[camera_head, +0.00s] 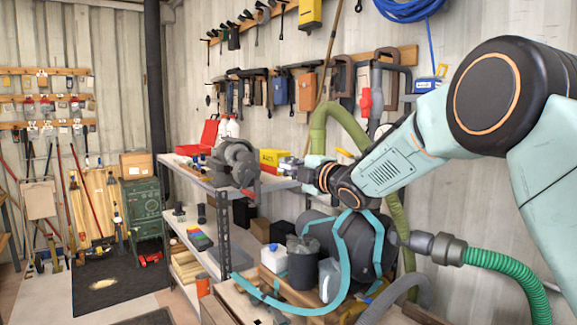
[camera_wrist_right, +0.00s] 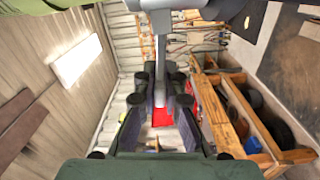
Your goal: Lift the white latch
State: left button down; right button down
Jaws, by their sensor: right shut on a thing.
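My right gripper (camera_head: 288,166) reaches in from the right in the camera_head view, beside the grey vise (camera_head: 236,163) over the workbench; its fingertips are small there. In the right wrist view, the two dark fingers of my right gripper (camera_wrist_right: 158,95) stand close on either side of a pale grey-white bar (camera_wrist_right: 158,62). The bar runs down from a pale crosspiece at the top edge and its end is between the fingers. It looks like the white latch, though I cannot tell for sure. The contact is partly hidden. My left gripper is not in view.
The metal workbench (camera_head: 207,185) holds a red toolbox (camera_head: 210,132) and a yellow box (camera_head: 272,158). Below my right arm is a dark tank (camera_head: 345,240) with hoses. Tools hang on the wall.

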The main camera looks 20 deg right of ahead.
jog(key=shift+r, duration=0.1)
jog(key=c, duration=1.4)
grip_release()
jog(key=shift+c, duration=0.2)
jog(key=v, duration=1.2)
